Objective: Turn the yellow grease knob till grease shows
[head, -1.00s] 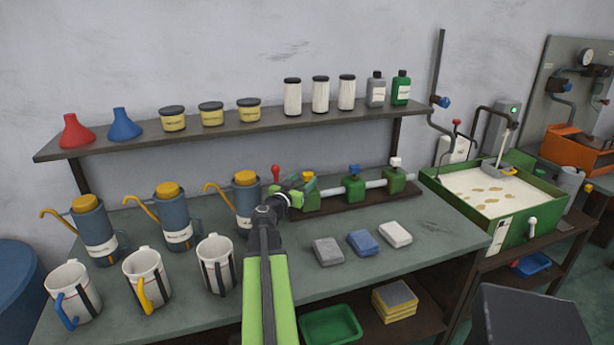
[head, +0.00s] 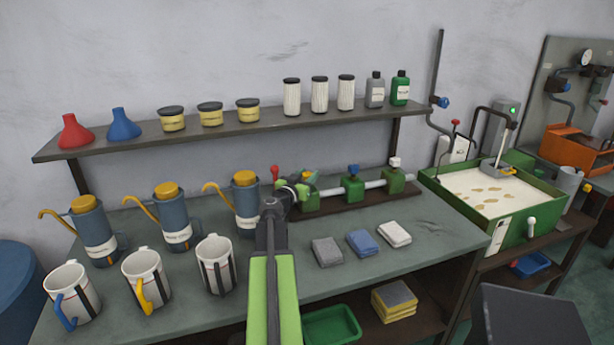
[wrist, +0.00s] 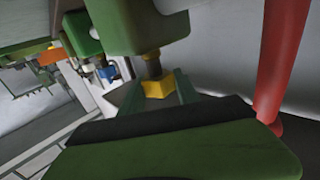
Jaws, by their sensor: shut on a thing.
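The yellow grease knob (wrist: 157,87) sits on a short stem below a green block (wrist: 145,25) in the wrist view. Only a small bit of the knob (head: 311,177) shows in the head view, behind my gripper (head: 301,187). My gripper is shut on the knob; the near green finger with its dark pad (wrist: 160,125) covers the knob's lower side in the wrist view. No grease can be made out at the knob.
A red-topped lever (head: 275,172) stands close left of my gripper, and its red handle (wrist: 284,60) is near in the wrist view. Blue oil cans (head: 246,207) and mugs (head: 215,264) stand left. Folded cloths (head: 362,243) lie right. A shelf (head: 220,133) runs above.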

